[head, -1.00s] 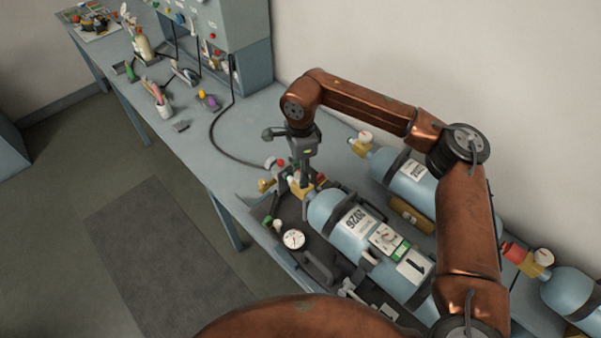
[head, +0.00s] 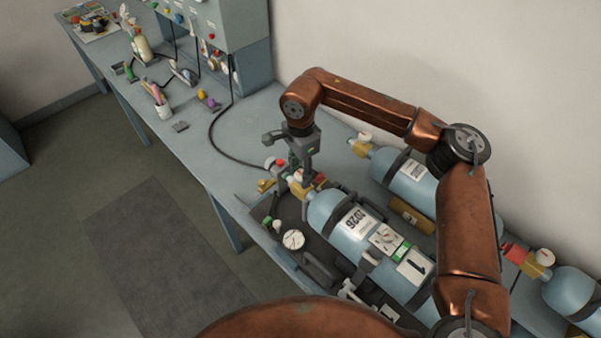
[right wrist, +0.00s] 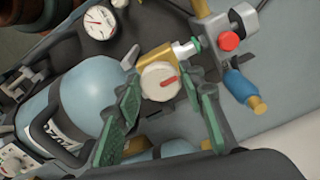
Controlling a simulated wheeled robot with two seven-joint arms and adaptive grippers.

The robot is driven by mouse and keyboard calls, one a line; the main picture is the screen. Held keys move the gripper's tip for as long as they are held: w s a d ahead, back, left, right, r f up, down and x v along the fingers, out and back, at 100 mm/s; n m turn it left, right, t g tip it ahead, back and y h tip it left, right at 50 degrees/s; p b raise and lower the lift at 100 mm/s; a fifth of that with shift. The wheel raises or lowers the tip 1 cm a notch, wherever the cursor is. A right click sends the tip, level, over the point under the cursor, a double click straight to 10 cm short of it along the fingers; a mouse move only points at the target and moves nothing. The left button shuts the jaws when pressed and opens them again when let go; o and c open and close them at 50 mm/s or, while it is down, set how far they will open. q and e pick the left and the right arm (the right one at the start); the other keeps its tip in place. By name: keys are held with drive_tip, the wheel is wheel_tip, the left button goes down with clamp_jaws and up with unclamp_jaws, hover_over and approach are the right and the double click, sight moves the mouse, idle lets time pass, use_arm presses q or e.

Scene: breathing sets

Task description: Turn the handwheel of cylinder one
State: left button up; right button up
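A pale blue cylinder (head: 335,222) lies in a dark tray on the bench, with a brass valve at its far-left end. The valve carries a round pale handwheel (right wrist: 160,80) with a red mark, facing the right wrist camera. My right gripper (head: 299,178) points down over this valve. In the right wrist view its two green-padded fingers (right wrist: 160,88) are apart, one on each side of the handwheel. Small gaps seem to show, but I cannot tell whether a pad touches. In the head view the gripper partly hides the handwheel. My left gripper is not in view.
A pressure gauge (head: 293,239) and a regulator with a red knob (right wrist: 229,41) and blue part are close to the valve. A second cylinder (head: 412,184) lies behind, a third (head: 575,298) at right. A grey cabinet (head: 235,45) stands farther along.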

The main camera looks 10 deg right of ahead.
sight(300, 175)
drive_tip(key=o, duration=0.4)
wheel_tip(300, 175, up, 12)
idle(0.6)
idle(0.4)
